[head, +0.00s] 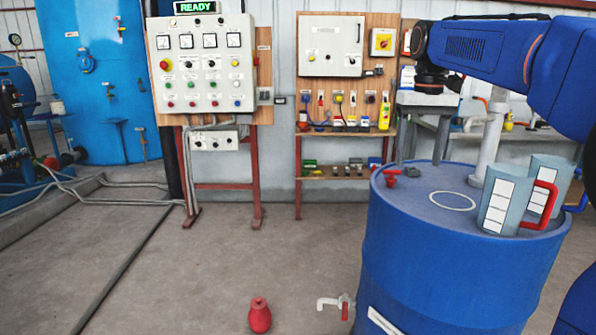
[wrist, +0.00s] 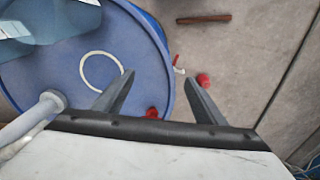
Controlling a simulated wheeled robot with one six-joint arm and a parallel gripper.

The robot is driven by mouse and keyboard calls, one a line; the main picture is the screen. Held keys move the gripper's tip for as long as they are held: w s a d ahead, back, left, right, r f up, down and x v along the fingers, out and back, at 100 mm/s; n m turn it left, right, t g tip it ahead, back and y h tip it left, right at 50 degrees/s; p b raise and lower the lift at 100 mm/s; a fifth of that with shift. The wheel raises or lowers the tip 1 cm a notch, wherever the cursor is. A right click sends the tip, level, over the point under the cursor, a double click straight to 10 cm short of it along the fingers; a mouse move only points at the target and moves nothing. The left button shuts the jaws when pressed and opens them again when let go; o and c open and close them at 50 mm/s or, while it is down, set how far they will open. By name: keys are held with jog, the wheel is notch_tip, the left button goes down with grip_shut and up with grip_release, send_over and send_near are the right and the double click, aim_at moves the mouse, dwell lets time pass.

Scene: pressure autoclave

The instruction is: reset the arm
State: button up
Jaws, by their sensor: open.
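My arm (head: 490,50) reaches in from the upper right of the head view, above the blue drum (head: 440,265). My gripper's fingers are not clear there. In the wrist view my gripper (wrist: 158,78) has its two dark fingers spread apart with nothing between them.
Two grey-blue jugs (head: 506,203) (head: 550,178) stand on the drum lid, beside a pale post (head: 491,135). A tap (head: 335,303) sticks out of the drum's side. A red bulb-shaped object (head: 260,315) stands on the floor. A control panel (head: 205,65) reads READY.

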jog(key=s+f+t, duration=0.4)
jog(key=s+f, duration=2.3)
jog(key=s, duration=0.3)
jog(key=shift+s+a+f, duration=0.15)
jog(key=shift+s+f, duration=0.05)
